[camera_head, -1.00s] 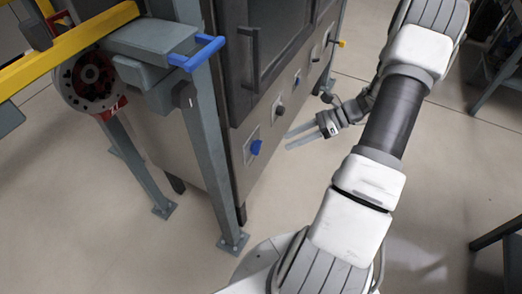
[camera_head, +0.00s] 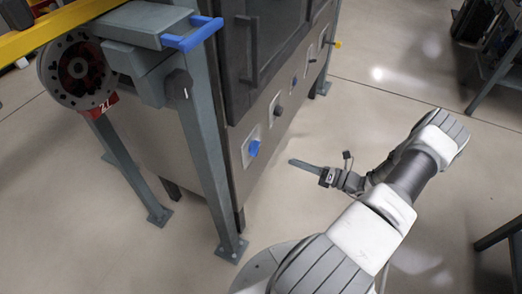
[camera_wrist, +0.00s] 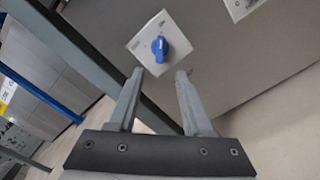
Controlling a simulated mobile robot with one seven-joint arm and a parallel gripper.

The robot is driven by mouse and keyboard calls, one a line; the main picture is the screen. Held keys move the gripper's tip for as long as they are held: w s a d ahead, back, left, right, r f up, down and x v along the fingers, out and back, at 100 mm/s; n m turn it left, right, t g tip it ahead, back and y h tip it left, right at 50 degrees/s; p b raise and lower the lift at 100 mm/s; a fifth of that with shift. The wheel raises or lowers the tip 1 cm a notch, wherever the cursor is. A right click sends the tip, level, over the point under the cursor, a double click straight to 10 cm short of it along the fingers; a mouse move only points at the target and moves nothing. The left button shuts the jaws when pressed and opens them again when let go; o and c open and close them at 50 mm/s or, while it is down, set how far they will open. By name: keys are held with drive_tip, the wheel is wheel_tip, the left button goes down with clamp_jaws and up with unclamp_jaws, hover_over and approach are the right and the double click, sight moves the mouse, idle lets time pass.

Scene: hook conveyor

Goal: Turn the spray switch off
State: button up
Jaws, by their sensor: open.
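A blue rotary switch (camera_head: 254,148) sits on a pale square plate low on the front of the grey cabinet. In the wrist view the blue switch (camera_wrist: 159,46) shows just beyond my fingertips, roughly centred between them; the plate's lettering is too small to read. My gripper (camera_head: 291,162) is to the right of the switch and apart from it, with its fingers pointing toward the cabinet. In the wrist view my gripper (camera_wrist: 160,73) is open and empty. In the head view its fingers overlap and look like one.
A black knob (camera_head: 278,111) and more switches run along the cabinet (camera_head: 222,180) farther back. A grey post (camera_head: 208,150) with a blue bracket (camera_head: 194,36) stands left of the switch.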

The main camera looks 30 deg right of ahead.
sight(255, 148)
drive_tip(key=b+x, duration=0.2)
drive_tip(key=x, duration=1.1)
drive_tip(key=shift+w+a, duration=0.25)
drive_tip(key=shift+w, duration=0.05)
drive_tip(key=shift+c, duration=0.2)
clamp_jaws()
